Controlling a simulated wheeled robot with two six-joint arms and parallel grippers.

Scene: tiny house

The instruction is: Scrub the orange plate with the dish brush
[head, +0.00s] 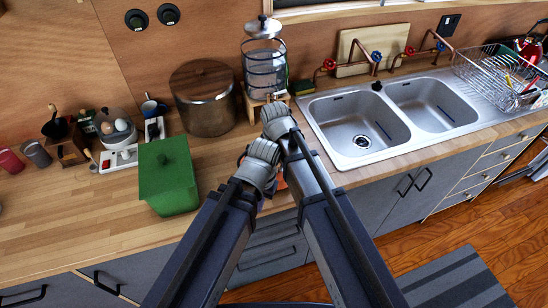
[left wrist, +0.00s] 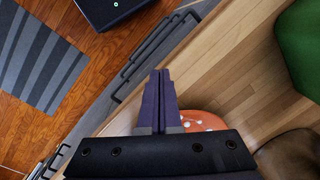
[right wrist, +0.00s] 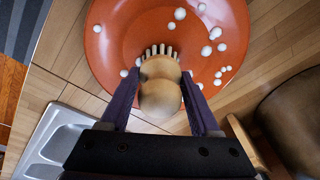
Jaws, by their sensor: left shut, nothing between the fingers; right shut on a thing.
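The orange plate (right wrist: 215,80) lies on the wooden counter, with several white foam blobs on it. In the head view my arms hide most of it, and only a sliver (head: 281,183) shows. My right gripper (head: 277,112) is shut on the dish brush (right wrist: 160,92), which has a rounded wooden body and pale bristles. The bristles are over the plate; I cannot tell whether they press on it. My left gripper (head: 262,158) is shut and empty. Its closed fingers show in the left wrist view (left wrist: 161,80), with part of the plate (left wrist: 200,121) beyond them.
A green lidded box (head: 168,178) stands left of my left gripper. A large brown pot (head: 203,100) and a glass jar in a wire frame (head: 263,70) stand behind. A double sink (head: 358,125) and a dish rack (head: 495,75) are on the right. The front-left counter is clear.

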